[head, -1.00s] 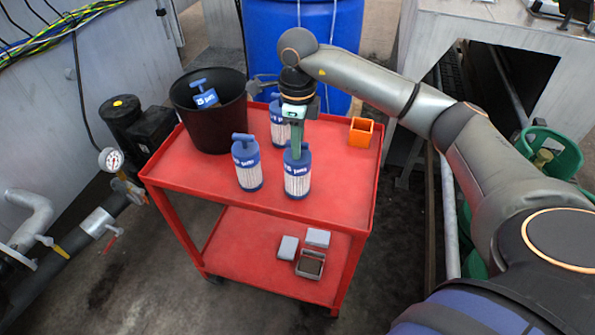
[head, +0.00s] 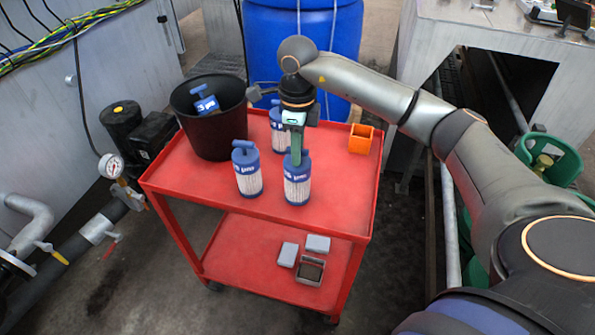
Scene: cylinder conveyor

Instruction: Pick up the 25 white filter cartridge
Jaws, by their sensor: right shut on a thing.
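My right gripper (head: 296,151) reaches down from above and is shut on the blue handle of the front-right white filter cartridge (head: 297,188). This cartridge has a blue top and base and stands upright at the red cart's top; I see no clear gap under it. Its label is partly hidden and too small to read surely. A similar cartridge (head: 247,172) stands to its left. Another (head: 277,138) stands behind, partly hidden by my gripper. One more (head: 206,104) lies tilted in the black bucket (head: 215,138). My left gripper is not in view.
The red cart (head: 205,188) has a raised rim. An orange square cup (head: 361,139) stands at its right back. Small grey boxes (head: 317,244) lie on the lower shelf. A blue barrel (head: 270,50) stands behind. The cart's front right top is clear.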

